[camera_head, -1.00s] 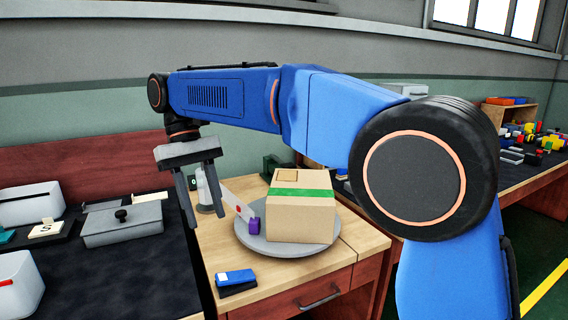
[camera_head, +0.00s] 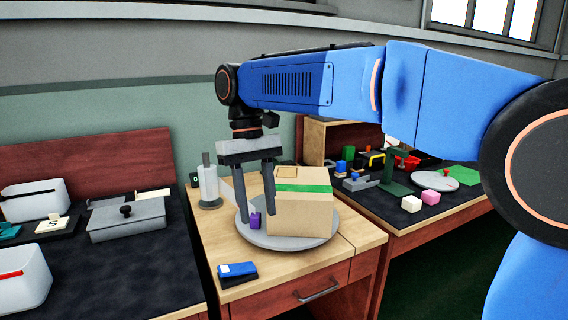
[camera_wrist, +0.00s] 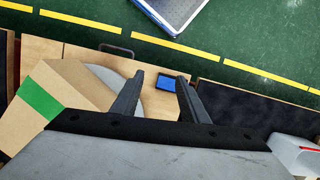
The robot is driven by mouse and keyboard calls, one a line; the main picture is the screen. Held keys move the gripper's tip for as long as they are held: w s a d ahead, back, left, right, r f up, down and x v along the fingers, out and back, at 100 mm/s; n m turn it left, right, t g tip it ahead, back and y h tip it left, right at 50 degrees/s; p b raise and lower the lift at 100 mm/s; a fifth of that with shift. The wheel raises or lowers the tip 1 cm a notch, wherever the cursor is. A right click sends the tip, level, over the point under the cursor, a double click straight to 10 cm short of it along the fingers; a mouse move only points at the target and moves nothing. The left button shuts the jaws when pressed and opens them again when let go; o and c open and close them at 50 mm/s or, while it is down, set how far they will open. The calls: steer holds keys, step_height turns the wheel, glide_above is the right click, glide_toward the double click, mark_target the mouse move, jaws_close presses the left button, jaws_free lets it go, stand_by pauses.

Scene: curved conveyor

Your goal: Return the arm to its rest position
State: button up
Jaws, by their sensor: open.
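My gripper (camera_head: 256,218) is open and empty in the head view. Its two dark fingers point down above the round grey turntable (camera_head: 285,240), just left of the cardboard box (camera_head: 302,213) with green tape. A small purple block (camera_head: 255,221) shows by the fingertips; whether they touch it I cannot tell. In the wrist view, my gripper (camera_wrist: 160,95) has its fingers spread apart with nothing held between them. The box (camera_wrist: 60,95) lies to their left, and a blue object (camera_wrist: 167,82) shows beyond the gap. My blue arm reaches across the upper right.
A blue box-like object (camera_head: 238,270) lies on the wooden desk's front. A white roll on a stand (camera_head: 208,185) is behind the gripper. Left is a dark bench with white bins (camera_head: 35,200) and a grey lidded box (camera_head: 126,218). Right is a bench with coloured blocks (camera_head: 411,203).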

steer(key=s+d+f+m+t+y, duration=0.1)
steer(key=s+d+f+m+t, duration=0.15)
steer(key=d, duration=0.85)
steer(key=s+d+f+m+t+y, duration=0.1)
steer(key=s+d+f, duration=0.2)
steer(key=d, duration=0.8)
steer(key=s+d+f+m+t, duration=0.3)
steer(key=s+d+f, duration=0.8)
steer(key=d+f, duration=0.1)
steer(key=shift+s+d+f+t+h, duration=0.3)
steer(key=shift+s+d+f+t, duration=0.05)
steer(key=shift+s, duration=0.05)
